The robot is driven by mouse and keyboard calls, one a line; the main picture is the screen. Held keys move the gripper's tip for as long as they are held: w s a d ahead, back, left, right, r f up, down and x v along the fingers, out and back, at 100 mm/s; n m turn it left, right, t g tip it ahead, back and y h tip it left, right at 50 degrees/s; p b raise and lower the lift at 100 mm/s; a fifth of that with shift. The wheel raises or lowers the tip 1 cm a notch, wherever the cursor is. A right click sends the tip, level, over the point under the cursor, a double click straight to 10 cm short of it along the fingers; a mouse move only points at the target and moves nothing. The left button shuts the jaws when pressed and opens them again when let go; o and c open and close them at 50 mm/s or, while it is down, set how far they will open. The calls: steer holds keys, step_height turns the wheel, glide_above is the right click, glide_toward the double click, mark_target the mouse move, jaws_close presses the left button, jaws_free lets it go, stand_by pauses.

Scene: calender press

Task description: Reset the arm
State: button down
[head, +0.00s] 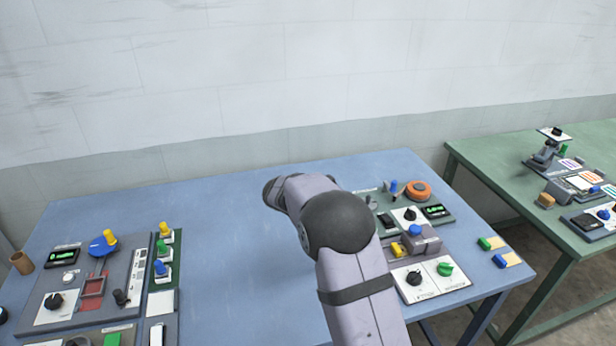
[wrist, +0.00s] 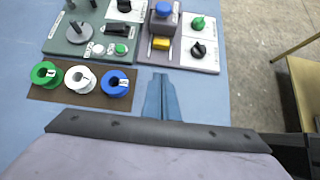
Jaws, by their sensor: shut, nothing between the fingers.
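My arm (head: 362,290) rises from the bottom of the head view and bends at a dark elbow over the middle of the blue table (head: 235,215). My gripper is hidden behind the arm in the head view. In the wrist view my gripper (wrist: 162,92) shows as narrow blue-grey fingers, shut and empty, pointing at the bare blue table top. The fingertips lie just below the edge of a control panel in that picture and beside a brown strip; their height above the table is hard to tell.
A left panel (head: 70,310) and a right panel with a green knob (head: 445,269) stand on the table. In the wrist view, green (wrist: 46,74), white (wrist: 80,79) and blue (wrist: 115,83) spools sit on the brown strip (wrist: 62,94). A green table (head: 490,160) stands at right.

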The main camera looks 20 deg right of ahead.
steer(key=s+a+f+m+y, duration=0.1)
steer(key=s+a+m+y, duration=0.25)
steer(key=s+m, duration=0.4)
steer(key=s+a+f+m+y, duration=0.25)
steer(key=s+a+m, duration=0.25)
steer(key=s, duration=0.5)
steer(key=s+a+m+y, duration=0.3)
steer(key=s+a+m, duration=0.25)
steer(key=s, duration=0.35)
step_height(320, 180, down, 10)
steer(key=b, duration=1)
steer(key=shift+w+d+f, duration=0.15)
steer(key=shift+d, duration=0.2)
